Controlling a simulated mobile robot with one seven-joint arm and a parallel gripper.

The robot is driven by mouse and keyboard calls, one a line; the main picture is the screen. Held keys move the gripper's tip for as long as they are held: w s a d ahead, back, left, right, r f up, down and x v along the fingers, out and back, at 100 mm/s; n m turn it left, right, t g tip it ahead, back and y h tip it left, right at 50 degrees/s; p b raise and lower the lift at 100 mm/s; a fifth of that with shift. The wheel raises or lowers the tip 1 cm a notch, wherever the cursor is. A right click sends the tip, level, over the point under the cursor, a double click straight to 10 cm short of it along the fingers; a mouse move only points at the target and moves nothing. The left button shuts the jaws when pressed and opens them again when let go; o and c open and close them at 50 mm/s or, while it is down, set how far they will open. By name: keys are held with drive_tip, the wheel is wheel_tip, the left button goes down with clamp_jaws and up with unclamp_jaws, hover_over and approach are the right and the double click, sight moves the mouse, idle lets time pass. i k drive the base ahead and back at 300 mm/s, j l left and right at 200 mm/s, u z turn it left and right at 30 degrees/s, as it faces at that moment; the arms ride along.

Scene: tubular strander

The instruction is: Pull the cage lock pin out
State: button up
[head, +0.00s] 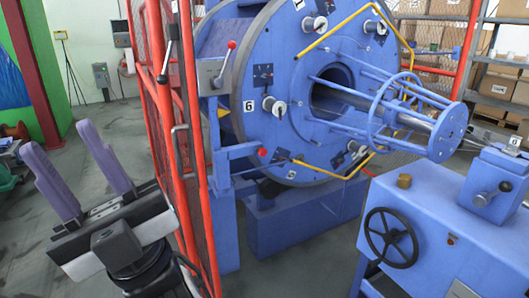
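The blue strander cage (290,110) stands upright in the middle of the head view, with a round plate carrying several dials and yellow bars. A small red knob (263,153) sits low on its left side, by a blue bracket (236,155); it may be the lock pin's head, but I cannot tell for sure. A red-ball lever (229,52) stands on a grey box higher up. My gripper (57,138) is at the lower left, its two purple fingers wide apart and empty, pointing up. It is well left of the red knob, across the red fence.
A red mesh guard (165,110) stands between my gripper and the cage. A blue machine block (450,225) with a black handwheel (391,238) is at the right front. Shelves of boxes (497,84) stand behind. Grey floor (120,125) is open at the left.

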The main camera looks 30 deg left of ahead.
sight(262, 151)
drive_tip(key=i+j+u, duration=0.15)
drive_tip(key=i+j, duration=0.7)
